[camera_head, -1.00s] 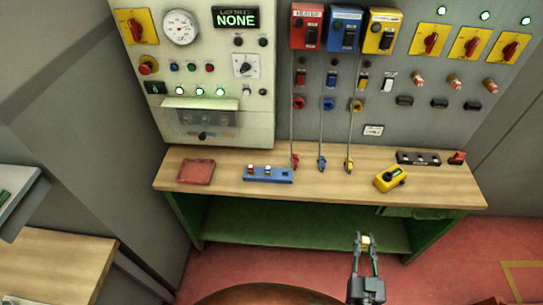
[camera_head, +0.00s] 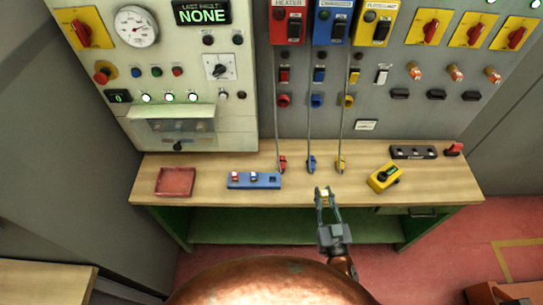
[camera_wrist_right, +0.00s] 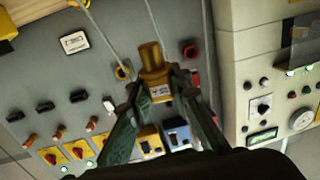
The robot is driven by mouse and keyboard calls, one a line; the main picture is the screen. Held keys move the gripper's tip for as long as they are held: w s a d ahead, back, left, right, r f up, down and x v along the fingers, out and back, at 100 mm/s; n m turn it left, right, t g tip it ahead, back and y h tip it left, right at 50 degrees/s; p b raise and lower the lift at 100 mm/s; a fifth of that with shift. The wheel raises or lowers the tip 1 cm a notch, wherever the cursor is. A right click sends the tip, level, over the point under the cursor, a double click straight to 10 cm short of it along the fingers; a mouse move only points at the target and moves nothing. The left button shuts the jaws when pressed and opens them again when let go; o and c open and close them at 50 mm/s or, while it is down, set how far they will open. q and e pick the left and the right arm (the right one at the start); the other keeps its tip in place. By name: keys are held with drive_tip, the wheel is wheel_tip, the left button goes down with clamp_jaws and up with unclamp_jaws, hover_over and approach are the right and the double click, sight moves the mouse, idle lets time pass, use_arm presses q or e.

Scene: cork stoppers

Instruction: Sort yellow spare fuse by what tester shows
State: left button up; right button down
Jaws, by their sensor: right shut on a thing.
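My right gripper (camera_head: 325,192) is shut on a yellow fuse (camera_wrist_right: 152,62) and holds it at the bench's front edge, in the head view. In the right wrist view the fuse stands out past the fingertips, with a brass-coloured end and a pale label. A yellow box with a green-marked dark face (camera_head: 384,177), seemingly the tester, lies on the bench right of the gripper. Its reading is too small to tell. A blue holder (camera_head: 262,181) with small red and white pieces and a red tray (camera_head: 175,182) are to the left. My left gripper is out of view.
The wooden bench (camera_head: 215,164) stands below wall panels. Red, blue and yellow plugs hang on cords (camera_head: 311,120) to its middle. A black strip (camera_head: 413,153) and a red item (camera_head: 453,149) are at the back right. A display (camera_head: 202,12) reads NONE. A copper-coloured rounded surface fills the bottom.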

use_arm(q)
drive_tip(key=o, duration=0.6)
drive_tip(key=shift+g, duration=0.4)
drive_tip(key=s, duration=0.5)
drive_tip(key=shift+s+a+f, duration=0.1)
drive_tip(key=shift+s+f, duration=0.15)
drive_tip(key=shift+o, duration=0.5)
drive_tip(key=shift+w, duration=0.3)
use_arm(e)
drive_tip(key=w+a+f+n+g+y, duration=0.2)
drive_tip(key=w+a+n+y, duration=0.4)
drive_tip(key=w+a, duration=1)
drive_tip(key=shift+m+y, duration=0.6)
drive_tip(key=f+b, duration=0.2)
drive_tip(key=s+f+b, duration=0.1)
drive_tip(key=b, duration=0.1)
drive_tip(key=a+f+b, duration=0.1)
drive_tip(key=f+b, duration=0.1)
drive_tip(key=shift+s+f, duration=0.15)
drive_tip(key=shift+f, duration=0.2)
use_arm(q)
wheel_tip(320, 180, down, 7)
drive_tip(key=b, duration=0.1)
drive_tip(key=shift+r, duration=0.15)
use_arm(e)
drive_tip(key=shift+f, duration=0.45)
